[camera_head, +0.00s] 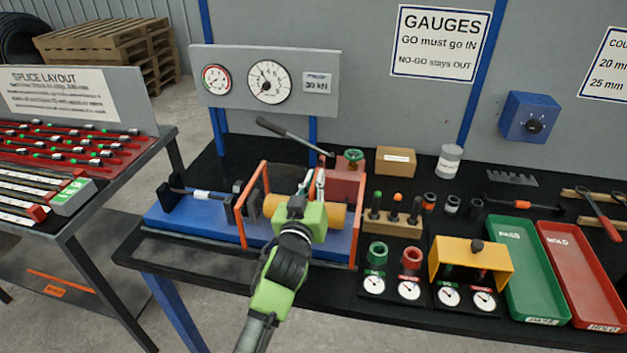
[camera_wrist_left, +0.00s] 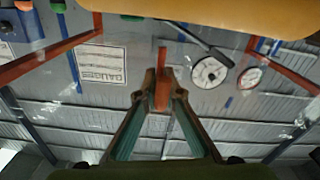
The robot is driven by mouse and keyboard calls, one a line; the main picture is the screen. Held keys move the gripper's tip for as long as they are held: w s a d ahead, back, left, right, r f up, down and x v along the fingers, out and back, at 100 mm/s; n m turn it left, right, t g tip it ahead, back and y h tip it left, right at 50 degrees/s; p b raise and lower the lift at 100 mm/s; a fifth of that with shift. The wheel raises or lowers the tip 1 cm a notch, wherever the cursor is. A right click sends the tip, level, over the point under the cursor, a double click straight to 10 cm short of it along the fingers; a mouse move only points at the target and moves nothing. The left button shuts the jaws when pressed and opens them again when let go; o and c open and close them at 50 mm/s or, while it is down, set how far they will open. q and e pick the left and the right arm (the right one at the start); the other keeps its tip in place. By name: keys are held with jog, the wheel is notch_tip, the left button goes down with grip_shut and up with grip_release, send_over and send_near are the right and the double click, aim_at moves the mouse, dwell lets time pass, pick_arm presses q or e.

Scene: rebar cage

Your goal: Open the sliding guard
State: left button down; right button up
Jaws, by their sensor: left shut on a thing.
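The sliding guard (camera_head: 240,219) is an orange frame around a blue-based press (camera_head: 180,218) on the black bench. It stands over the part of the press with the orange cylinder. My left gripper (camera_head: 316,186) reaches in from the front at the guard, and its arm hides part of the frame. In the left wrist view the two fingers (camera_wrist_left: 162,82) are closed on an upright orange-red bar (camera_wrist_left: 162,95), which looks like the guard's handle. Orange frame bars (camera_wrist_left: 50,58) show on both sides there. My right gripper is in neither view.
A gauge panel (camera_head: 325,100) and a pump lever (camera_head: 285,133) stand behind the press. To the right are a wooden block with pegs (camera_head: 390,226), a yellow gauge stand (camera_head: 450,252), a green tray (camera_head: 511,290) and a red tray (camera_head: 605,318).

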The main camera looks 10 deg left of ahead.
pick_arm(q)
jog(key=c, duration=2.2)
grip_release()
jog(key=shift+a, duration=0.1)
jog(key=shift+o, duration=0.2)
jog(key=shift+s, duration=0.15)
jog(key=s, duration=1.1)
jog(key=shift+s+a, duration=0.2)
jog(key=shift+s, duration=0.2)
